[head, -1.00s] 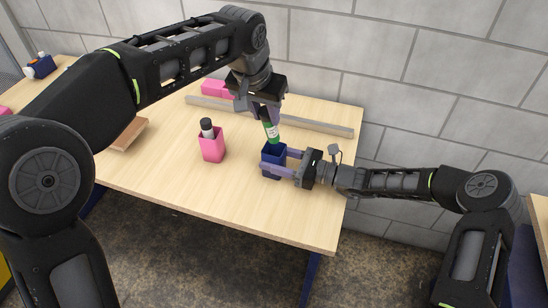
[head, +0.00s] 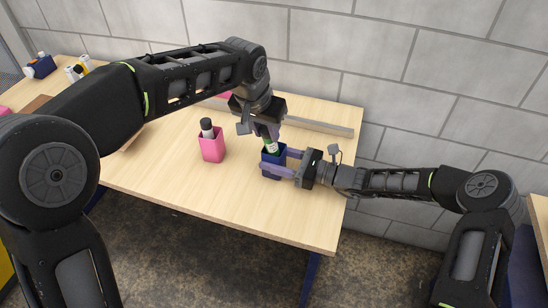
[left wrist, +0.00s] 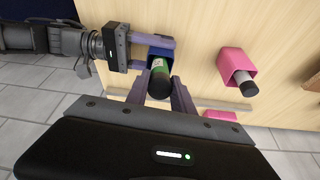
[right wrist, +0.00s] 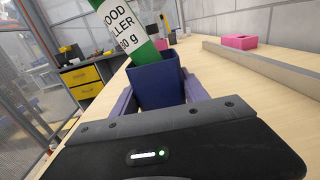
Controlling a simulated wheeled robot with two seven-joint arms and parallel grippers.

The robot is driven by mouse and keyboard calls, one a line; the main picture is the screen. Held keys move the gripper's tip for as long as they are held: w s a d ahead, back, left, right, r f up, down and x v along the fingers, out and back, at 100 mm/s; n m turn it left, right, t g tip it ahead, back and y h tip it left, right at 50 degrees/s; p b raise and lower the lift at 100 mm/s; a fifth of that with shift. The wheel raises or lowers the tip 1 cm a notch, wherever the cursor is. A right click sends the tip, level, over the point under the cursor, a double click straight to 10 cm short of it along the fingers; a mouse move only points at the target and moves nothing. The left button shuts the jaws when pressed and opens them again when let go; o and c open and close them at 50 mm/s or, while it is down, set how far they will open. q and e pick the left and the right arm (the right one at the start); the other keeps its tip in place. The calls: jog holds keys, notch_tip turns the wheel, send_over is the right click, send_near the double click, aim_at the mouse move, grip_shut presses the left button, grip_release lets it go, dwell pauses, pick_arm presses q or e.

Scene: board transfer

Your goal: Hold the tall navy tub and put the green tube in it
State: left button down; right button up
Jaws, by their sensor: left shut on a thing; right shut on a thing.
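The tall navy tub (head: 273,162) stands on the table near its right end, and it also shows in the left wrist view (left wrist: 160,54) and the right wrist view (right wrist: 158,88). My right gripper (head: 284,162) is shut on the tub from the right, one finger on each side. My left gripper (head: 270,137) is shut on the green tube (head: 270,149) from above. The tube is tilted, with its lower end at the tub's mouth in the right wrist view (right wrist: 133,32). How far it reaches inside is hidden. Its dark end shows in the left wrist view (left wrist: 159,84).
A pink tub (head: 212,148) holding a dark-capped tube (head: 207,128) stands left of the navy tub. A grey rail (head: 320,127) runs along the back near the wall. A pink block (right wrist: 239,41) lies by the rail. The table's front is clear.

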pick_arm(q)
jog(key=c, duration=1)
grip_release()
jog(key=v, duration=1.2)
pick_arm(e)
jog(key=o, duration=1.4)
jog(key=shift+o, duration=0.2)
jog(key=shift+d, duration=0.15)
